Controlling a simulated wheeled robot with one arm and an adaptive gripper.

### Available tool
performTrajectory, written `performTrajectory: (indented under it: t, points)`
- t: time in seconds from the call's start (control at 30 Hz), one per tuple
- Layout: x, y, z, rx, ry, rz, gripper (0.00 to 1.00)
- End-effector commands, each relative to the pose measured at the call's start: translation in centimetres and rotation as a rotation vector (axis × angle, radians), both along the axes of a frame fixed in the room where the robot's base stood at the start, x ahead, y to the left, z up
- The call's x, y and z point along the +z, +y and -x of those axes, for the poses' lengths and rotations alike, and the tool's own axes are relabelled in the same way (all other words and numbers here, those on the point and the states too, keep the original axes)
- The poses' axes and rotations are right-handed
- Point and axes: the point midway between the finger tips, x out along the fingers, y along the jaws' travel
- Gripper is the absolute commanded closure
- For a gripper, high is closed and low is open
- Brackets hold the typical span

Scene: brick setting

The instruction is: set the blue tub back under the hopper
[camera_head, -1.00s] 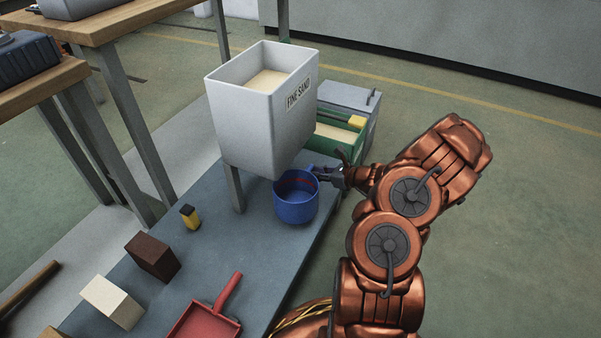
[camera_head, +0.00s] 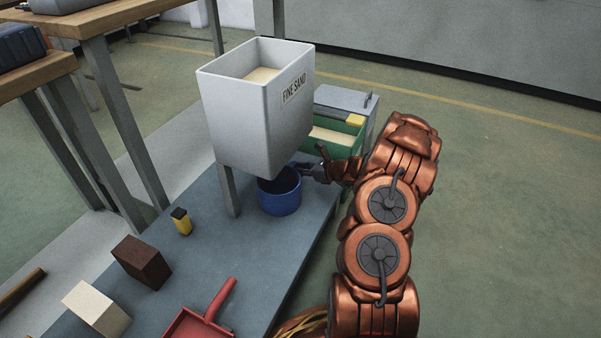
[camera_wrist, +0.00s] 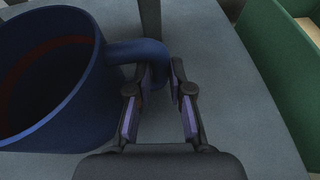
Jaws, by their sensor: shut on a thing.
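The blue tub (camera_head: 280,199) stands upright close to the grey bench top, its rear part hidden by the lower front of the white hopper (camera_head: 240,118) marked FINE SAND. Whether it touches the bench is hard to tell. My gripper (camera_head: 305,171) is at the tub's right side, shut on its handle. In the wrist view, the tub (camera_wrist: 45,118) fills the left, with a dark red line inside it. Its handle (camera_wrist: 150,52) reaches in between the fingertips of my gripper (camera_wrist: 160,78).
A hopper leg (camera_head: 229,192) stands left of the tub. A green box of sand (camera_head: 345,132) is behind my gripper. A yellow-black item (camera_head: 181,222), brown block (camera_head: 141,263), cream block (camera_head: 95,308) and red dustpan (camera_head: 215,308) lie on the bench (camera_head: 215,255) nearer me.

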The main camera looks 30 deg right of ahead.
Motion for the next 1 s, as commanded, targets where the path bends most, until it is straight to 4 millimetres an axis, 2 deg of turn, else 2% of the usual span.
performTrajectory:
  t: [0.3,0.33,0.57,0.9,1.0]
  points:
    - [-0.04,-0.05,-0.01,-0.001,-0.001,-0.001,1.0]
    - [-0.07,-0.07,0.0,-0.001,-0.001,0.0,0.78]
    - [-0.07,-0.06,0.01,-0.001,-0.001,-0.001,0.55]
    - [0.07,-0.06,0.01,-0.001,-0.001,0.0,0.55]
    - [0.59,-0.42,0.64,-0.004,-0.001,-0.001,0.55]
